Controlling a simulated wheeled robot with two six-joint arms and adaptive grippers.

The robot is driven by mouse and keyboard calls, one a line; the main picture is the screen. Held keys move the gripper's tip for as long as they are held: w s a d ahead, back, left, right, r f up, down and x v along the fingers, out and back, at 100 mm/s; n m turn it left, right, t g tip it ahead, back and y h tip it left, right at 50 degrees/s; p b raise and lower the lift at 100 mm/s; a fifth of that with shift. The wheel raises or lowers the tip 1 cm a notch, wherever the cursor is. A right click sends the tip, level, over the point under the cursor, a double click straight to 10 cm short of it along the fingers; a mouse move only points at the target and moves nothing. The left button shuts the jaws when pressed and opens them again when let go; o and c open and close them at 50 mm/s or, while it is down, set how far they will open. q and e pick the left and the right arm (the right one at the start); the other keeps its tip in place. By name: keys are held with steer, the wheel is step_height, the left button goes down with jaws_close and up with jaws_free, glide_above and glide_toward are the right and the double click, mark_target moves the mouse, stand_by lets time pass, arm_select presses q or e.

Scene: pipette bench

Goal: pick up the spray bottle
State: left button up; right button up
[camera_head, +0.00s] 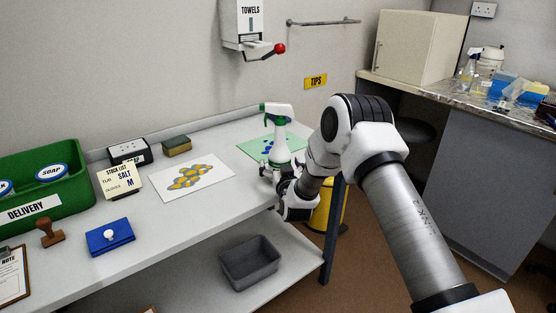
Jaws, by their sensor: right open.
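The spray bottle (278,138) is white with a green trigger head and stands upright at the right end of the white bench (222,208), by a green sheet. My right gripper (276,178) is open at the bottle's lower part, in front of it from this view. The gripper and wrist hide the bottle's base, and I cannot tell whether the fingers touch it. My left gripper is not in view.
A green delivery crate (75,188), a stamp (50,233), a blue pad (110,238), a stock list card (119,180) and a sponge (177,146) stand to the left. A patterned sheet (193,178) lies mid-bench. A grey bin (250,262) sits on the lower shelf.

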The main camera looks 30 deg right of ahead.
steer(key=shift+a+r, duration=0.1)
steer(key=shift+d, duration=0.25)
steer(key=c, duration=0.5)
steer(key=shift+w, duration=0.35)
steer(key=c, duration=1.1)
steer(key=shift+c, duration=1.2)
steer(key=shift+w, duration=0.1)
